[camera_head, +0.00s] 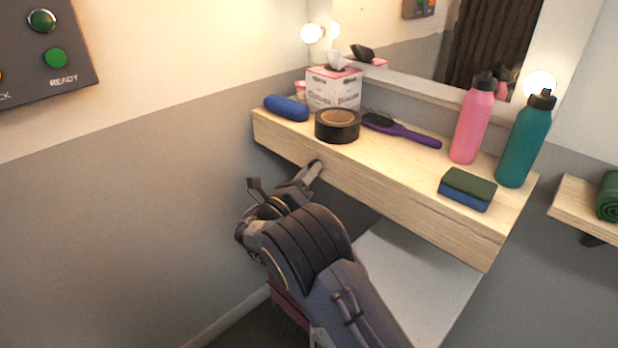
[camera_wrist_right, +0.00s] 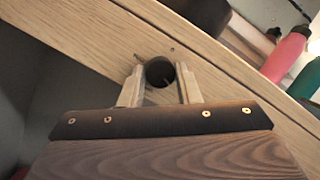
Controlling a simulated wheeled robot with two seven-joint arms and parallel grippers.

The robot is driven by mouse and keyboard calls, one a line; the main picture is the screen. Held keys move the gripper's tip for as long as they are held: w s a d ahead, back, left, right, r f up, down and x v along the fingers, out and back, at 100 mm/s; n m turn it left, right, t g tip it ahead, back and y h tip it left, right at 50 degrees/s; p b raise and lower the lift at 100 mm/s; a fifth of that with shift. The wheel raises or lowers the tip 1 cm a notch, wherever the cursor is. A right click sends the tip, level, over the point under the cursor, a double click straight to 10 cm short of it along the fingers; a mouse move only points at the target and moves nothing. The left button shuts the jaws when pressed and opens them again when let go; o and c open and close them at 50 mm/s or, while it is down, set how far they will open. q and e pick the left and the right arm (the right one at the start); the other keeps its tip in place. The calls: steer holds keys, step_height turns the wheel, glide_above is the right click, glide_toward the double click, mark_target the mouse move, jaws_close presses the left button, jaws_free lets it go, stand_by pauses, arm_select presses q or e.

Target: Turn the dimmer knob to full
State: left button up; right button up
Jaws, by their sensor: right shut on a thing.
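The dimmer knob (camera_wrist_right: 159,70) is a dark round knob on the front face of the light wooden shelf (camera_head: 400,203). In the right wrist view it sits between the two pale fingers of my right gripper (camera_wrist_right: 160,84), which is shut on it. A small light line shows on the knob, and small dark marks show on the wood above it. In the head view my right gripper (camera_head: 314,168) reaches the shelf's front near its left end, and the knob is hidden there. My left gripper is not in view.
On the shelf are a blue case (camera_head: 286,108), tissue box (camera_head: 334,89), dark round tin (camera_head: 337,126), purple brush (camera_head: 402,131), sponge (camera_head: 467,189), pink bottle (camera_head: 472,122) and teal bottle (camera_head: 524,143). A control panel (camera_head: 40,60) hangs on the left wall.

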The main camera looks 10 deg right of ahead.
steer(key=shift+w+a+r+m+g+y+b, duration=0.15)
steer(key=shift+m+g+b, duration=1.15)
steer(key=shift+m, duration=4.7)
steer(key=shift+r+m+g+y+b, duration=0.2)
steer(key=shift+m+g+b, duration=1.1)
steer(key=shift+m, duration=4.7)
steer(key=shift+w+a+r+m+g+y+b, duration=0.2)
steer(key=shift+m+g+b, duration=1.1)
steer(key=shift+m, duration=4.7)
steer(key=shift+s+d+f+g+p, duration=0.1)
steer(key=shift+d+g+p, duration=0.05)
steer(key=shift+g+p, duration=0.4)
steer(key=o, duration=1)
steer(key=shift+c, duration=0.2)
